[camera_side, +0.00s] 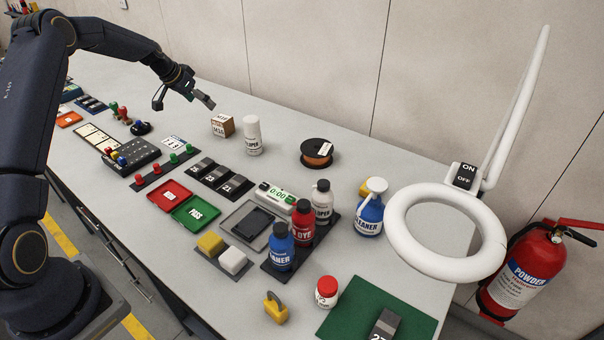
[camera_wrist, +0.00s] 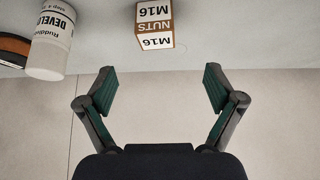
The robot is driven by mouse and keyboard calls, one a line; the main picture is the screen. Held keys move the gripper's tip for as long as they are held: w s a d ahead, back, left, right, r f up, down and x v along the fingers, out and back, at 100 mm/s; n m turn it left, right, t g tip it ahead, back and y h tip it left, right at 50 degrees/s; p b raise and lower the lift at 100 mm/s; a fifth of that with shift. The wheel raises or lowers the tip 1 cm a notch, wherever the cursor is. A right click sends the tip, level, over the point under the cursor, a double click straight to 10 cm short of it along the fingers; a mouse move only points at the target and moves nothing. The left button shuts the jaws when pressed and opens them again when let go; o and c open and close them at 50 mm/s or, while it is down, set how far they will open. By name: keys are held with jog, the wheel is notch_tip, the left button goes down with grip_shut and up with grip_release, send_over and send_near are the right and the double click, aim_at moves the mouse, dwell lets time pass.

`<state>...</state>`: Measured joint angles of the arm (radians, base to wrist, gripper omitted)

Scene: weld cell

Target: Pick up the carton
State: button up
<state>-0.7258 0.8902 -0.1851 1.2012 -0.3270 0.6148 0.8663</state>
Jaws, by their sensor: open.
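The carton (camera_side: 222,125) is a small brown and white box printed "M16" and "NUTS". It stands on the grey table near the wall in the side view. In the wrist view the carton (camera_wrist: 155,24) is at the top, roughly centred beyond the fingertips. My gripper (camera_side: 183,100) is open and empty, above the table and to the left of the carton. Its two spread fingers show in the wrist view (camera_wrist: 160,90), with nothing between them. The carton is apart from both fingers.
A white developer can (camera_side: 253,136) stands close beside the carton on the right. A black and orange spool (camera_side: 317,154) lies further right. The wall (camera_side: 310,60) runs behind the table. The table left of the carton is mostly clear.

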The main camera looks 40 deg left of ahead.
aim_at(219, 118)
jog(key=x, duration=0.8)
jog(key=shift+w+f, duration=0.1)
jog(key=shift+f, duration=0.15)
jog(key=shift+d+x, duration=0.15)
jog(key=shift+x, duration=1.25)
jog(key=shift+d+x, duration=0.1)
jog(key=shift+x, duration=1.3)
jog(key=shift+w+r, duration=0.1)
jog(key=shift+c, duration=0.3)
jog(key=c, duration=1.6)
